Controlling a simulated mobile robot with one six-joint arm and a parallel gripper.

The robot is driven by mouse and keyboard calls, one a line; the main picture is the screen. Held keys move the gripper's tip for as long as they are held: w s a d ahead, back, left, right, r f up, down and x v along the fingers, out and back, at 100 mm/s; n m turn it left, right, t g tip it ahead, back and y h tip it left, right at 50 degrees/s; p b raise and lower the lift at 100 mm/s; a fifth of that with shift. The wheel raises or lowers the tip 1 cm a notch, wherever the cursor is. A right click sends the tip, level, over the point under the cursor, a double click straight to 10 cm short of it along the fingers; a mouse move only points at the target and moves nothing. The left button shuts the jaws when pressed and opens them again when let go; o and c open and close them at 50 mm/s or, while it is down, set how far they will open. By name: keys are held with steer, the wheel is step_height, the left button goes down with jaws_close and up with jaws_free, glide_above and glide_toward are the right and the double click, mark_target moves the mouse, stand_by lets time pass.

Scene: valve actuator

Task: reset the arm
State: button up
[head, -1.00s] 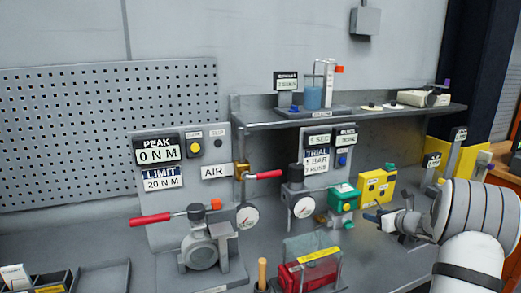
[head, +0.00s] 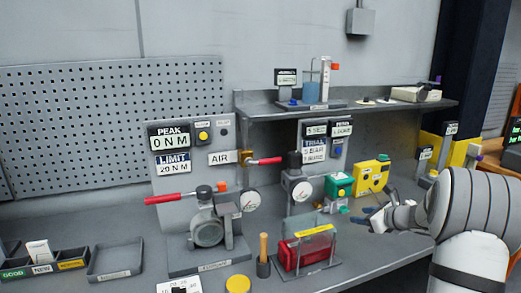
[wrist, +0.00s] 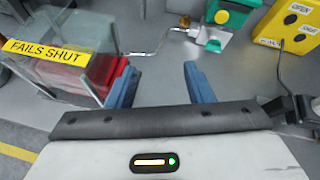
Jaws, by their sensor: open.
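My gripper (head: 377,219) is at the right of the bench in the head view, with my white arm behind it. In the wrist view its two blue fingers (wrist: 160,84) stand wide apart with nothing between them. A red block under a clear cover (head: 306,247) is left of it; the wrist view shows its yellow "FAILS SHUT" label (wrist: 44,50). The green unit (head: 338,186) and the yellow box (head: 371,176) stand behind the gripper. The gripper appears apart from all of them.
A valve with a red lever (head: 207,230) and a wooden-handled tool in a holder (head: 263,257) stand to the left. A shelf (head: 350,111) spans the back. Small trays (head: 115,262) lie at front left. Bench between the gripper and front edge is clear.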

steer(key=s+a+n+g+b, duration=0.4)
steer(key=s+a+n+g, duration=0.2)
steer(key=s+a+n, duration=1.1)
steer(key=s+f+n+h, duration=0.1)
steer(key=s+n+h, duration=0.1)
steer(key=s, duration=0.5)
steer(key=s+f+n+g+h+b, duration=0.1)
steer(key=s+f+n+h, duration=0.1)
steer(key=s+n, duration=0.3)
steer(key=s+f+n+g+h+b, duration=0.1)
steer(key=s+n, duration=0.3)
steer(key=s, duration=0.5)
steer(key=shift+s+a+f+h, duration=0.3)
steer(key=shift+a+f+h, duration=0.05)
steer(key=shift+a+h, duration=0.1)
